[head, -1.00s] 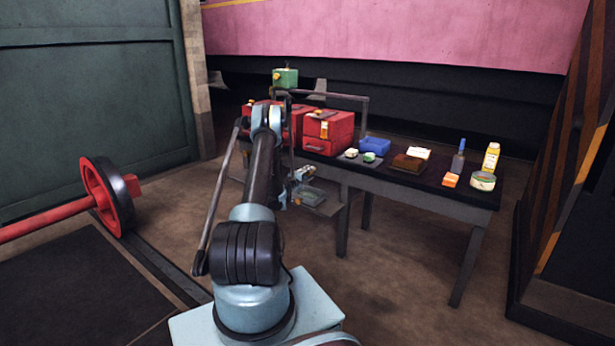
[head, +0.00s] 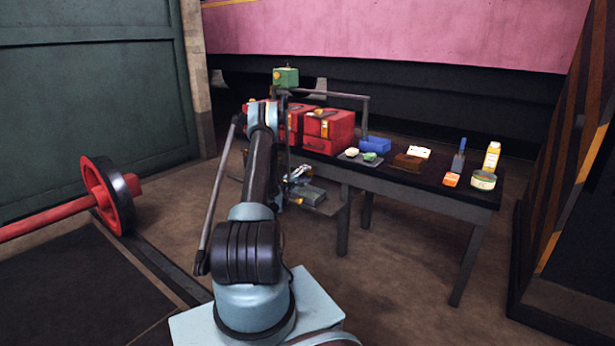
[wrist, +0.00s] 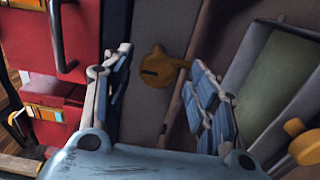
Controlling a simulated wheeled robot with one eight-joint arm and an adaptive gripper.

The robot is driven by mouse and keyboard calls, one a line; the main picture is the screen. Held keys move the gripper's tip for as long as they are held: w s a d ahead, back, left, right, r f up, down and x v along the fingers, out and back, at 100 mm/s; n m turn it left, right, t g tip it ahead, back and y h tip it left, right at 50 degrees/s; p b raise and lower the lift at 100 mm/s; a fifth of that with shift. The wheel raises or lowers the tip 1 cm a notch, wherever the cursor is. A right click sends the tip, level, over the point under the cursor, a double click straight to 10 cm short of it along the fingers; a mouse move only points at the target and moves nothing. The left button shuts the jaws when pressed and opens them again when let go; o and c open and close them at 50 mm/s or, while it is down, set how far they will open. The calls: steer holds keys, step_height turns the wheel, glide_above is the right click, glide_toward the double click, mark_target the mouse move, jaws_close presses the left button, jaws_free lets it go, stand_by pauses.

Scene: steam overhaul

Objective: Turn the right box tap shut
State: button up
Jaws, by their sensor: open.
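A brass tap (wrist: 160,68) with a round body and a dark slot shows in the wrist view against a dark grey surface. My gripper (wrist: 160,58) is open, with one finger on each side of the tap in the picture. I see no contact, and the depth between fingers and tap is unclear. A second brass knob (wrist: 304,143) shows at the lower right. The frames do not tell me which is the right box tap.
A grey-green tray-like part (wrist: 262,75) lies right of my fingers. Red boxes (wrist: 60,110) with a dark handle stand on the left; they also show on the table (head: 328,130). A green box (head: 286,77) sits above on a frame. Bottles and tins stand at the table's right end.

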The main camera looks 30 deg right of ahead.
steer(key=shift+v, duration=2.1)
steer(key=s+a+r+m+g+y, duration=0.1)
steer(key=a+r, duration=0.3)
steer(key=r, duration=0.4)
steer(key=a+r+m+y, duration=0.2)
steer(key=a+r, duration=0.3)
steer(key=r, duration=0.3)
steer(key=s+a+r+m+g+y, duration=0.1)
steer(key=s+a+r+y, duration=0.3)
steer(key=s+a+r, duration=0.9)
steer(key=s+a+f+g+y, duration=0.1)
steer(key=s+a+y, duration=0.3)
steer(key=s+a, duration=1.3)
steer(key=s+a+f+y, duration=0.2)
steer(key=s+a+f, duration=0.2)
steer(key=s+a, duration=0.3)
steer(key=s+a+f+g+y, duration=0.1)
steer(key=s+a+f+y, duration=0.2)
steer(key=s, duration=1.1)
steer(key=a+f, duration=0.2)
steer(key=a, duration=0.3)
steer(key=shift+s+g+y, duration=0.2)
steer(key=shift+g+y, duration=0.1)
